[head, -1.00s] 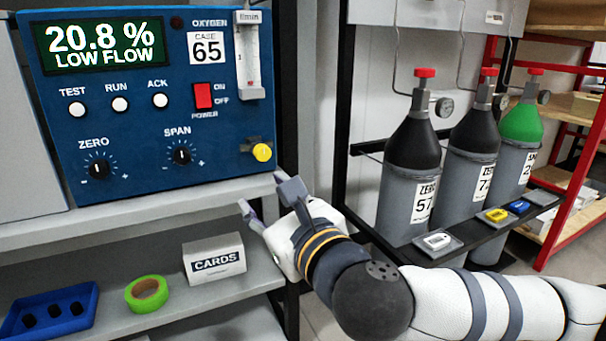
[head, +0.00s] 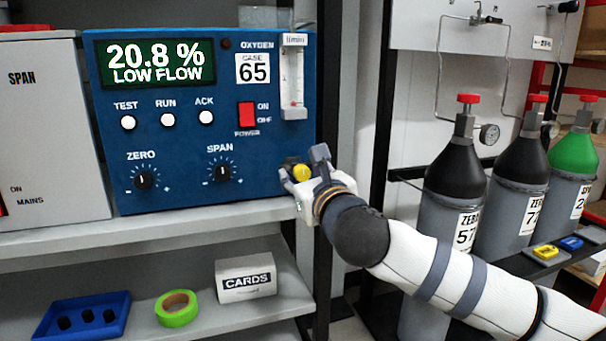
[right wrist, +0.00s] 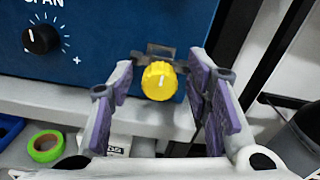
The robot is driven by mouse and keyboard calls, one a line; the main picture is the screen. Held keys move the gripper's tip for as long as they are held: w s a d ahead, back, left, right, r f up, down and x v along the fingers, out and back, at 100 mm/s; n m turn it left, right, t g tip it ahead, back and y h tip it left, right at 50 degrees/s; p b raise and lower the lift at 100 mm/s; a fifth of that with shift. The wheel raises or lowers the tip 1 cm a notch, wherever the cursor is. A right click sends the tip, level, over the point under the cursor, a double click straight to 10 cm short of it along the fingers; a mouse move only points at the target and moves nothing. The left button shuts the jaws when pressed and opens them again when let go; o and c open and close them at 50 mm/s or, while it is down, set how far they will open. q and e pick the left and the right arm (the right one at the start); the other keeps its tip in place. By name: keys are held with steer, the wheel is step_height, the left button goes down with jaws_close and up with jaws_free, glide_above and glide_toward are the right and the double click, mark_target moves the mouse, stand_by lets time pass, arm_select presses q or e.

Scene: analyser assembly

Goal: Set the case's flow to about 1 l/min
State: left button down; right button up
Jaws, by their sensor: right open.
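The blue analyser case (head: 185,120), marked 65, stands on the upper shelf. Its screen (head: 157,63) reads 20.8 % and LOW FLOW. The flow tube (head: 293,75) is at the case's upper right; its float level is too small to read. The yellow knob (head: 302,172) is at the lower right of the case front. My right gripper (head: 305,160) is at the knob. In the right wrist view the yellow knob (right wrist: 159,80) shows just beyond and between the open fingers (right wrist: 163,92), with space on both sides. My left gripper is not in view.
A grey SPAN mains box (head: 55,130) stands left of the case. A blue tray (head: 83,316), green tape (head: 177,308) and CARDS box (head: 245,277) are on the lower shelf. A black post (head: 333,110) and gas cylinders (head: 455,190) stand to the right.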

jaws_close()
